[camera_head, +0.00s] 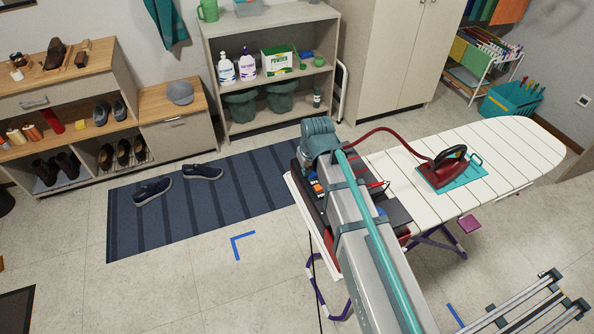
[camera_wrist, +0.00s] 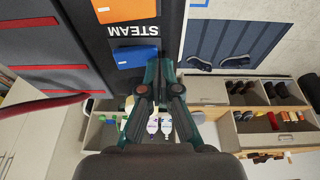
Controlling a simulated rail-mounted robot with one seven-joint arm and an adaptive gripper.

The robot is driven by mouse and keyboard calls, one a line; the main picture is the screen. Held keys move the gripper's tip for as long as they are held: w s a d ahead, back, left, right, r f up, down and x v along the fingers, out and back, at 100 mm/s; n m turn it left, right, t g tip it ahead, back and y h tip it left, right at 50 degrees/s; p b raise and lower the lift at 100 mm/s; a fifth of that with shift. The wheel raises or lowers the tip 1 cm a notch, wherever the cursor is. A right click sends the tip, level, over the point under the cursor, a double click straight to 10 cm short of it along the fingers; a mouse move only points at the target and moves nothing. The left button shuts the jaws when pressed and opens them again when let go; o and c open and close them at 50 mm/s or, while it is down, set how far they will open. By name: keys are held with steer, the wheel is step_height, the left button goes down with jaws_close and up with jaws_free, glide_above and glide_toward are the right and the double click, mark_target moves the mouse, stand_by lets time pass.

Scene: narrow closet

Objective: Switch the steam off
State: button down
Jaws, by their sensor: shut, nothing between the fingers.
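In the wrist view the dark panel of the steam station carries a white STEAM label (camera_wrist: 134,31). A blue switch (camera_wrist: 136,57) is on one side of the label and an orange switch (camera_wrist: 122,11) on the other. My gripper (camera_wrist: 162,64) is shut and empty, its fingertips just right of the blue switch in the picture; I cannot tell whether they touch it. I cannot tell which way either switch is set. In the head view the station (camera_head: 306,178) sits at the ironing board's left end, partly hidden by my arm, which also hides my gripper.
A red iron (camera_head: 441,172) rests on a teal mat on the white ironing board (camera_head: 520,150), with a red hose (camera_head: 385,134) running to the station. A shelf (camera_head: 285,17), shoe bench (camera_head: 98,87) and striped rug (camera_head: 240,187) lie beyond.

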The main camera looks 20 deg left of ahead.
steer(key=shift+w+d, duration=0.15)
steer(key=shift+d+r, duration=0.15)
steer(key=shift+w+d+r, duration=0.2)
steer(key=shift+w+d, duration=0.25)
steer(key=shift+p, duration=0.3)
steer(key=shift+r+p, duration=0.4)
steer(key=shift+r, duration=0.15)
steer(key=r, duration=0.1)
steer(key=r+p, duration=0.1)
steer(key=shift+s+a+r+p, duration=0.2)
steer(key=shift+a+r+p, duration=0.05)
steer(key=shift+r+p, duration=0.15)
steer(key=s+r+b, duration=0.3)
steer(key=s+r, duration=0.1)
steer(key=r, duration=0.5)
steer(key=shift+a, duration=0.35)
steer(key=shift+s, duration=0.1)
